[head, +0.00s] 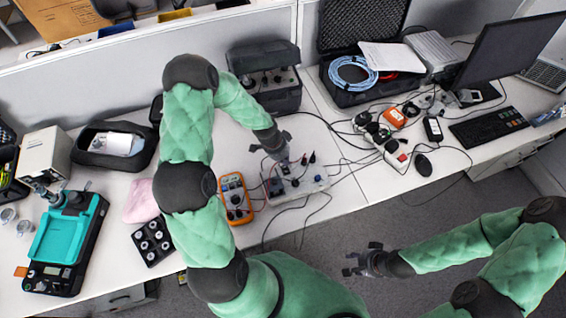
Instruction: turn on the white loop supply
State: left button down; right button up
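A pale box with knobs and plugged cables (314,184), which looks like the white loop supply, sits near the front edge of the desk, right of the orange multimeter. My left gripper (284,160) points down over the box's back left part and hides some of its top. Whether it touches the box is unclear, and its fingers are too small and dark to judge. Any switch on the box is too small to make out. My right gripper (354,262) hangs over the floor in front of the desk, fingers apart and empty.
The orange multimeter (235,197) stands close left of the box. A dark open case (270,88) is behind it. Loose cables run right towards a power strip (398,158) and drape over the desk's front edge. A teal-topped device (62,238) is far left.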

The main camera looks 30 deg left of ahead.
pick_arm(q)
jog(key=v, duration=0.4)
jog(key=shift+w+a+r+p, duration=0.15)
jog(key=shift+r+p, duration=0.05)
jog(key=shift+p, duration=0.15)
notch_tip(320, 180, up, 7)
send_over(282, 167)
jog(key=s+a, duration=0.1)
jog(key=shift+s+a+p, duration=0.15)
jog(key=shift+s+p, duration=0.05)
jog(key=shift+p, duration=0.2)
pick_arm(e)
jog(key=shift+s+a+r, duration=0.15)
jog(key=shift+r, duration=0.4)
jog(key=shift+s+a+r, duration=0.1)
jog(key=shift+a+r, duration=0.05)
jog(key=shift+r, duration=0.4)
jog(key=shift+f, duration=0.1)
